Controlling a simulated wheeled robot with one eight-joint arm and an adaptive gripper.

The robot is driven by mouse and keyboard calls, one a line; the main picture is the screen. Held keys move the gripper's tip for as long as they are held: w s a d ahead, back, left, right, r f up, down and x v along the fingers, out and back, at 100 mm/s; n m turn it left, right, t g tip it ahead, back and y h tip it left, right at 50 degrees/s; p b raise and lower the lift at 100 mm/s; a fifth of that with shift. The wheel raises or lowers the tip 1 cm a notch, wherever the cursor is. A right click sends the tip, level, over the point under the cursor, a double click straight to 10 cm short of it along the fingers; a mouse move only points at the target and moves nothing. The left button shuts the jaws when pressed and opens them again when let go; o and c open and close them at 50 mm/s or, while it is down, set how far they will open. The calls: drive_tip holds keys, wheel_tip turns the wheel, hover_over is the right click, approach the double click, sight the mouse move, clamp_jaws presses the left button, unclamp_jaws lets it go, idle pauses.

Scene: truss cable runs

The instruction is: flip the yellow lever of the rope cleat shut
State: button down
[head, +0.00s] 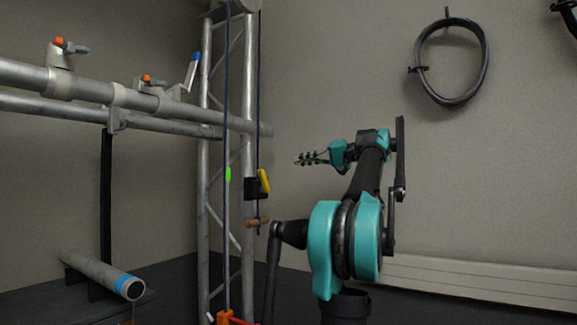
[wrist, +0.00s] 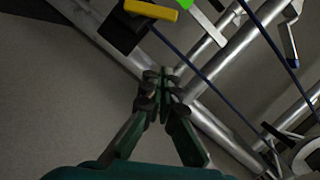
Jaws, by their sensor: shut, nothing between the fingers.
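The rope cleat (head: 251,188) is a black block on a dark rope in front of the truss tower in the head view. Its yellow lever (head: 264,181) stands nearly upright on the block's right side, slightly tilted. In the wrist view the cleat (wrist: 120,32) and the yellow lever (wrist: 151,10) are at the top edge, partly cut off. My gripper (head: 300,160) is to the right of the lever and a little higher in the head view, apart from it. In the wrist view my gripper's fingertips (wrist: 161,76) are together, with nothing between them, below the cleat.
A rope with a green marker (head: 228,174) hangs left of the cleat. The truss tower (head: 204,150) stands behind. Horizontal pipes (head: 85,83) with clamps run at left. A wooden toggle (head: 258,222) hangs below the cleat. A black cable coil (head: 450,102) hangs on the wall.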

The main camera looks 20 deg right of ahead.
sight(264, 181)
drive_tip(key=w+a+f, duration=0.3)
drive_tip(key=a, duration=0.6)
drive_tip(key=shift+w+a, duration=0.15)
drive_tip(key=shift+w, duration=0.25)
